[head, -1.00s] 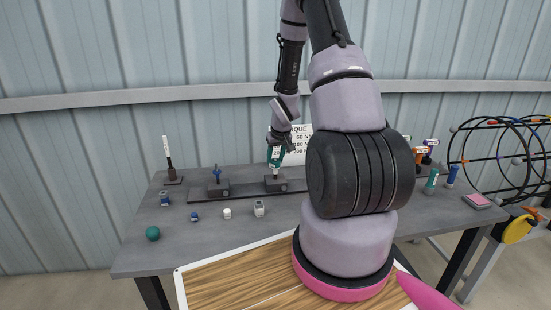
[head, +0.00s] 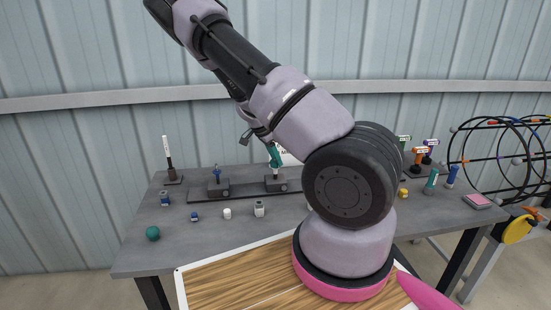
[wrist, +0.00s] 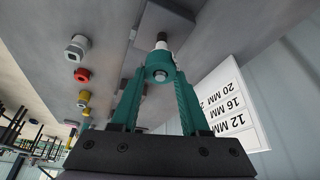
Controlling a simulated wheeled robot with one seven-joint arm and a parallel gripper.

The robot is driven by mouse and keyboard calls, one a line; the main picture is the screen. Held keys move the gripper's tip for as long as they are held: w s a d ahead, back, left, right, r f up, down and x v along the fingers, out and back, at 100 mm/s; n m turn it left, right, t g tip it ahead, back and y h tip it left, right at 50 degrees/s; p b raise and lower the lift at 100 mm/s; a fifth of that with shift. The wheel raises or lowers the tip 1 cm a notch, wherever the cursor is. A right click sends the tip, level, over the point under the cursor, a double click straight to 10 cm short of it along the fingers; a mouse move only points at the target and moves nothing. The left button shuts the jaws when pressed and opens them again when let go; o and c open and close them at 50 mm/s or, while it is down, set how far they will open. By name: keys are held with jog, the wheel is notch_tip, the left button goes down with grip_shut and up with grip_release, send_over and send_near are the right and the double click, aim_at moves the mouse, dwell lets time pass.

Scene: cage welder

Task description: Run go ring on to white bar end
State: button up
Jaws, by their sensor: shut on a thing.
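My gripper (wrist: 160,70) is shut on a teal ring-like piece with a grey round centre, which I take to be the go ring (wrist: 157,61). In the head view my gripper (head: 274,157) is over the right-hand fixture (head: 277,185) on the dark rail. The white bar end (wrist: 162,45) shows just beyond the ring in the wrist view. In the head view a pale piece of that bar (head: 276,172) shows below the fingertips. I cannot tell whether the ring is around the bar end or only close to it. My arm hides the wrist in part.
A second fixture with a blue-topped bar (head: 216,178) stands to the left on the grey table (head: 185,238). A red ring (wrist: 82,75) and a size sign (wrist: 225,105) flank my gripper.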

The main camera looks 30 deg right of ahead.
jog(key=m+g, duration=0.1)
jog(key=m, duration=0.2)
jog(key=m+g, duration=0.1)
jog(key=m, duration=0.2)
jog(key=shift+w, duration=0.1)
jog(key=o, duration=1.2)
jog(key=shift+y, duration=0.3)
jog(key=shift+o, duration=0.2)
jog(key=v, duration=1.1)
jog(key=s+a+r+n+t+y, duration=0.2)
jog(key=s+a+r+n+y, duration=0.25)
jog(key=s+r, duration=0.4)
jog(key=s+a+r+n+t+y, duration=0.25)
jog(key=s+r+n, duration=0.35)
jog(key=r, duration=0.5)
jog(key=s+a+r+n+t, duration=0.2)
jog(key=s+r+n, duration=0.2)
jog(key=s, duration=0.3)
jog(key=s+a+r+n+t+h, duration=0.1)
jog(key=s+a+r+n+t, duration=0.1)
jog(key=s+r+n, duration=0.2)
jog(key=s+n, duration=0.1)
jog(key=s, duration=0.2)
jog(key=shift+s+a+r, duration=0.25)
jog(key=shift+a, duration=0.15)
